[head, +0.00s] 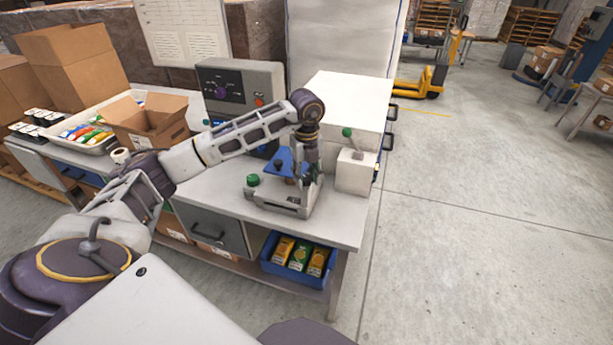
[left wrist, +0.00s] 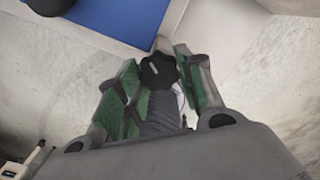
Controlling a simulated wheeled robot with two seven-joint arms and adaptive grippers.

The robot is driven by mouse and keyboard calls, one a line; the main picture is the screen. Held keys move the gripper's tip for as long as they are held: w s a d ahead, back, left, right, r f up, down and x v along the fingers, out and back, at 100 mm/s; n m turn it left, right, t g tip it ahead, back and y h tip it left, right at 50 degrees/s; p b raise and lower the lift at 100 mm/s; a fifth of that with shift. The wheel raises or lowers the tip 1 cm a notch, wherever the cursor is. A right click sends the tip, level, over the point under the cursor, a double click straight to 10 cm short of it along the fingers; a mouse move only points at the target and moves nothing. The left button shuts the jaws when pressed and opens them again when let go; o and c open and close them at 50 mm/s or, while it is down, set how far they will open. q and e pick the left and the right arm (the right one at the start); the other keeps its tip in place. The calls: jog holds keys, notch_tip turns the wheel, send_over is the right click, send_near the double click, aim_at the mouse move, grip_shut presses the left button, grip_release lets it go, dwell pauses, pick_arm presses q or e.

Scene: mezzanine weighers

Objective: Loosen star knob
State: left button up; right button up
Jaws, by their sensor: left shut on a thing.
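A black star knob (left wrist: 158,70) sits between the green-padded fingers of my left gripper (left wrist: 160,82) in the left wrist view. The gripper is shut on it. In the head view my left gripper (head: 303,172) reaches down from above at the right side of a grey bench device (head: 290,204) with a blue triangular plate (head: 284,156). The star knob is hidden behind the fingers there. The blue plate (left wrist: 118,16) also shows at the top of the left wrist view, apart from the fingers. My right gripper is not in view.
A green knob (head: 252,180) is at the device's left front. A white block (head: 355,172) with a green-topped lever stands close on the right. A control box (head: 240,88) and open carton (head: 147,122) are behind my arm. A blue bin (head: 299,260) is below the bench.

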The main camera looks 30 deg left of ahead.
aim_at(307, 178)
pick_arm(q)
jog(key=shift+r, duration=0.1)
jog(key=o, duration=1)
jog(key=shift+r, duration=5.9)
